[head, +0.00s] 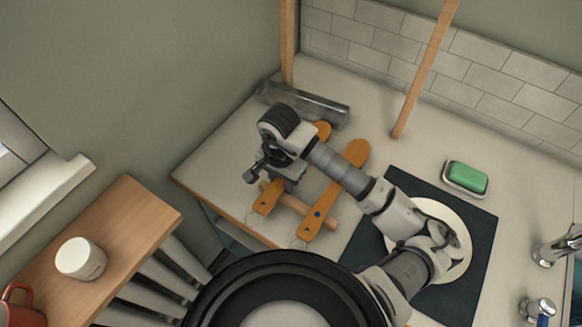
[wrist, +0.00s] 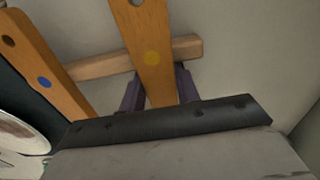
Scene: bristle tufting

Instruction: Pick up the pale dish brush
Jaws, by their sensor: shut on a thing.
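Two orange-brown wooden dish brushes lie side by side on the counter, their bristles not visible. The yellow-dot brush (wrist: 150,30) is between my gripper's fingers (wrist: 158,88) in the wrist view; the gripper is shut on its handle. In the head view my gripper (head: 282,184) is over this left brush (head: 265,203) and hides its middle. The blue-dot brush (head: 318,212) lies to its right and also shows in the wrist view (wrist: 48,65). Neither brush looks clearly paler than the other. I cannot tell if the held brush is lifted.
A pale wooden bar (head: 325,217) crosses behind both handles. A grey trough (head: 318,105) lies at the back. To the right are a dark mat (head: 475,228) with a white plate (head: 460,270), a green sponge (head: 467,177) in a dish, and a tap (head: 548,254). Wooden posts (head: 424,75) rise behind.

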